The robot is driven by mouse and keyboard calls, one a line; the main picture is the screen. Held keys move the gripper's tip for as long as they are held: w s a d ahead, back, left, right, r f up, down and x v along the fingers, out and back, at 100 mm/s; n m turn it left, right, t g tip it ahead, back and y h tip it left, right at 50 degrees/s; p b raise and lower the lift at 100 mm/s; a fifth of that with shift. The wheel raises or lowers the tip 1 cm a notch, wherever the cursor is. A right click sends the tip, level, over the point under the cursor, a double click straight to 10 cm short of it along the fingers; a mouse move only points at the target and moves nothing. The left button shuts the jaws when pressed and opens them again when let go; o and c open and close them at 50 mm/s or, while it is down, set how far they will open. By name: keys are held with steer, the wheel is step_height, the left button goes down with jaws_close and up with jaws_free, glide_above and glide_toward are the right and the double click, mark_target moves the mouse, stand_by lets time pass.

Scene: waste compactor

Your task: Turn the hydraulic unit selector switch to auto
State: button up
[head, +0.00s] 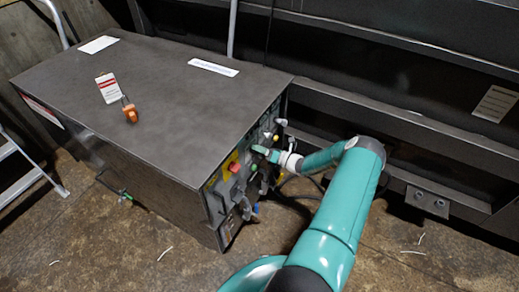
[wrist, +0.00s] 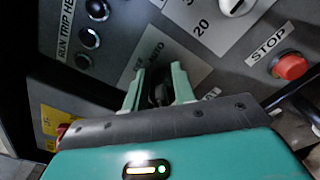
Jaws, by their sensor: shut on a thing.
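The hydraulic unit (head: 150,85) is a large dark grey box with a control panel (head: 229,185) on its right-hand side. My gripper (head: 262,150) is at this panel in the head view. In the wrist view my gripper (wrist: 160,80) has its two pale green fingers closed around a small black switch knob (wrist: 160,96). In the head view the knob is hidden by the gripper.
A red STOP button (wrist: 290,66) sits right of my fingers, and a white-handled selector (wrist: 236,6) is above. Indicator lights (wrist: 89,38) are at upper left. An orange padlock (head: 130,112) and a tag (head: 107,88) lie on the box top. Ladder parts (head: 20,160) stand at far left.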

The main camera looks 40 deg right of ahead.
steer(key=shift+s+f, duration=0.1)
steer(key=shift+f, duration=0.05)
stand_by(0.3)
steer(key=o, duration=0.7)
steer(key=shift+c, duration=0.2)
steer(key=v, duration=1.3)
steer(key=shift+s, duration=0.4)
steer(key=shift+d, duration=0.1)
